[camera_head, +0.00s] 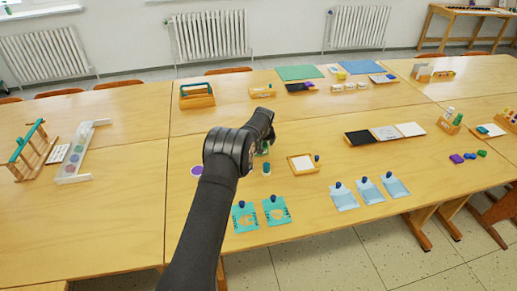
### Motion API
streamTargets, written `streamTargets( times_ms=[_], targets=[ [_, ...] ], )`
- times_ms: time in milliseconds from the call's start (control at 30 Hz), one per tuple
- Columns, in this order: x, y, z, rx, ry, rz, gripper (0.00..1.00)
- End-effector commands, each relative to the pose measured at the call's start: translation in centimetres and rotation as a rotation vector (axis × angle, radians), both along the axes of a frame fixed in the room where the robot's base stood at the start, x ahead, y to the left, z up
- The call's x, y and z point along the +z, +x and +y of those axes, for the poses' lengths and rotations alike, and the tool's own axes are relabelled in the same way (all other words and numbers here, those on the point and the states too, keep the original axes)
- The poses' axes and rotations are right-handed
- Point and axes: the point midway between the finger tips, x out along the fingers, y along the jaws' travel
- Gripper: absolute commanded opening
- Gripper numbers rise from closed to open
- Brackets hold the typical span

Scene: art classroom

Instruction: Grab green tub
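A small green object (264,148), possibly the green tub, shows partly beside the end of my arm over the middle table. My wrist hides much of it. My gripper (264,137) is at or just above it, with its fingers turned away and mostly hidden. I cannot tell whether the fingers touch the object or are open. A small teal-green container (266,169) stands on the table just in front of it.
A purple disc (197,170) lies left of my wrist, and a wooden tray (303,164) lies to the right. Teal packets (245,217) and pale blue packets (343,196) lie near the front edge. A wooden caddy (197,96) stands behind. Bare table lies at front left.

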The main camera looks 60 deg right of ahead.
Motion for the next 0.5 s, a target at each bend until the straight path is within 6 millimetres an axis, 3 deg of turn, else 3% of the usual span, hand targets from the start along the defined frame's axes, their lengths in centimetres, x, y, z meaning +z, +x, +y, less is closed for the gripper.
streamTargets(
  times_ms=[233, 400, 500],
  targets=[
    [-0.08, 0.05, -0.01, 0.000, 0.000, 0.000, 0.94],
    [-0.08, 0.05, 0.00, 0.000, 0.000, 0.000, 0.61],
    [-0.08, 0.05, 0.00, 0.000, 0.000, 0.000, 0.47]
  ],
)
